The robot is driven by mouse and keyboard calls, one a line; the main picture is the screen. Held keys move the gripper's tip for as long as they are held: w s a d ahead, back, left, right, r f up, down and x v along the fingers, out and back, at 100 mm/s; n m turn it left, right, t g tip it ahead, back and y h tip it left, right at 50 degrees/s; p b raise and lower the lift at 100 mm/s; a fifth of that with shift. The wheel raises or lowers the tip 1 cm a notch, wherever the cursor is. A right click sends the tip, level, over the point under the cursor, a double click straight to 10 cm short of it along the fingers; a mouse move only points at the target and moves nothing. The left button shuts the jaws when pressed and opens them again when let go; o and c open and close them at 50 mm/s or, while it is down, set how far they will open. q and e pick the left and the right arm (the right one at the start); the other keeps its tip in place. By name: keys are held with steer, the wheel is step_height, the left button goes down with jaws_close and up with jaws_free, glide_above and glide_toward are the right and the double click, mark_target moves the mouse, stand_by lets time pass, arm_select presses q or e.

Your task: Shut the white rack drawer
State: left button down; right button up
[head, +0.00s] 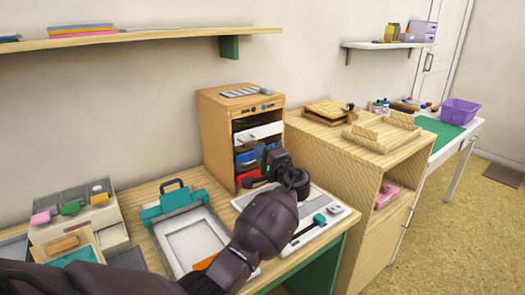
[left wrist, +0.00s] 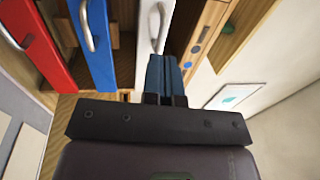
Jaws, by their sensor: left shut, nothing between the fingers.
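The white rack drawer (head: 258,133) is in the upper part of a wooden rack (head: 218,120) on the desk and appears to stick out a little. In the left wrist view the white drawer (left wrist: 153,35) shows its front and metal handle. My left gripper (head: 270,160) is in front of the rack, below the white drawer in the head view. In the wrist view its blue fingers (left wrist: 164,60) are shut and empty, close to the white drawer's front. I cannot tell whether they touch it. My right gripper is not in view.
Below the white drawer are a blue drawer (left wrist: 95,42) and a red drawer (left wrist: 33,42), with handles. A teal-clipped tray (head: 192,240) and a stamp organizer (head: 85,212) stand on the desk to the left. A wooden cabinet (head: 335,150) stands right of the rack.

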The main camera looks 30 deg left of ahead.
arm_select(q)
steer(key=v, duration=1)
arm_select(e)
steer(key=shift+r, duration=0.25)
arm_select(q)
steer(key=shift+d, duration=0.1)
steer(key=w+d+m+t+h, duration=0.2)
steer(key=w+d+t+h, duration=0.2)
steer(key=d+t+h, duration=0.3)
steer(key=s+d+f+t+h+p, duration=0.2)
steer(key=s+f+h, duration=0.4)
steer(key=s+h, duration=0.15)
steer(key=s+a+f+n+g+h+p, duration=0.1)
steer(key=s+f, duration=0.4)
steer(key=s, duration=0.7)
steer(key=s+a+f+n+g+h+p, duration=0.1)
steer(key=s+f, duration=0.4)
steer(key=s, duration=0.8)
steer(key=s+a+f+n+g+h+p, duration=0.1)
steer(key=s+f, duration=0.5)
steer(key=s, duration=0.6)
steer(key=shift+s+a+n+g+h+p, duration=0.4)
steer(key=shift+n+g+p, duration=0.4)
steer(key=shift+n+g, duration=0.35)
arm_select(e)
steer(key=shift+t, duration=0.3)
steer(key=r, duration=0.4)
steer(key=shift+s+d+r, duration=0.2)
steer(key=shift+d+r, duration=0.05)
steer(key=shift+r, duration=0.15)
